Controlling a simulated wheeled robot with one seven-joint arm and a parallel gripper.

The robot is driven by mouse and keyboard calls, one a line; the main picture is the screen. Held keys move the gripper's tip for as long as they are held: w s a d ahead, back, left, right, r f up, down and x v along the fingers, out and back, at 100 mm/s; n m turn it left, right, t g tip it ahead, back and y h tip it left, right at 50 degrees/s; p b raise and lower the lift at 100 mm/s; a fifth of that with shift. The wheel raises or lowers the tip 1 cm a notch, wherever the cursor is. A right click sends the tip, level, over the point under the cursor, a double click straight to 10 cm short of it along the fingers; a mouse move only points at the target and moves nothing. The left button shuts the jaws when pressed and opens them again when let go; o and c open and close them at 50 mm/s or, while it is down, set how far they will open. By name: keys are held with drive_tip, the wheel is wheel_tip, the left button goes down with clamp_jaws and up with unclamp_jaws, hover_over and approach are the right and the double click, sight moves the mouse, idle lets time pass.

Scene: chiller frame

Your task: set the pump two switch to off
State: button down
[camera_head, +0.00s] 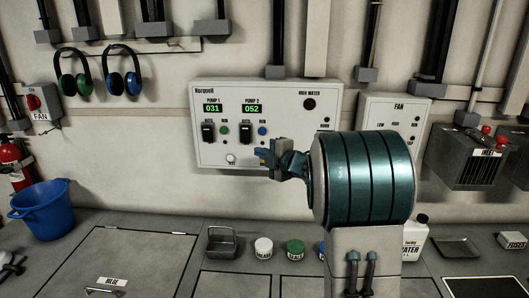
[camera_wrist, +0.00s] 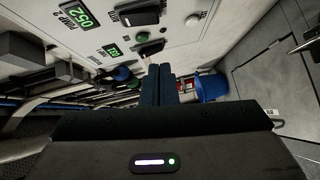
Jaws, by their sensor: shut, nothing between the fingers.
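The pump two switch (camera_head: 246,132) is a dark rocker-like switch under the green 052 display (camera_head: 252,108) on the white Norquell panel (camera_head: 285,95). The switch also shows at the top of the wrist view (camera_wrist: 140,15). Its on or off position is too small to tell. My gripper (camera_head: 262,155) is shut and empty, below and slightly right of the switch in the head view. In the wrist view its fingertips (camera_wrist: 160,68) are together, apart from the switch.
The similar pump one switch (camera_head: 208,132) is at the left, under the 031 display (camera_head: 213,108). A white round knob (camera_head: 231,158) sits low on the panel. A fan panel (camera_head: 395,120) is to the right. Jars and a grey holder (camera_head: 222,241) stand on the bench below.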

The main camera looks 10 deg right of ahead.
sight(242, 142)
drive_tip(key=shift+w+a+f+p, duration=0.25)
drive_tip(key=shift+w+a+p, duration=0.1)
drive_tip(key=shift+w, duration=1.25)
drive_tip(key=shift+w+a+f+p, duration=0.25)
drive_tip(key=shift+w+p, duration=0.1)
drive_tip(key=shift+w, duration=1.2)
drive_tip(key=shift+w+a+f+p, duration=0.25)
drive_tip(key=shift+w+p, duration=0.1)
drive_tip(key=shift+w, duration=1.25)
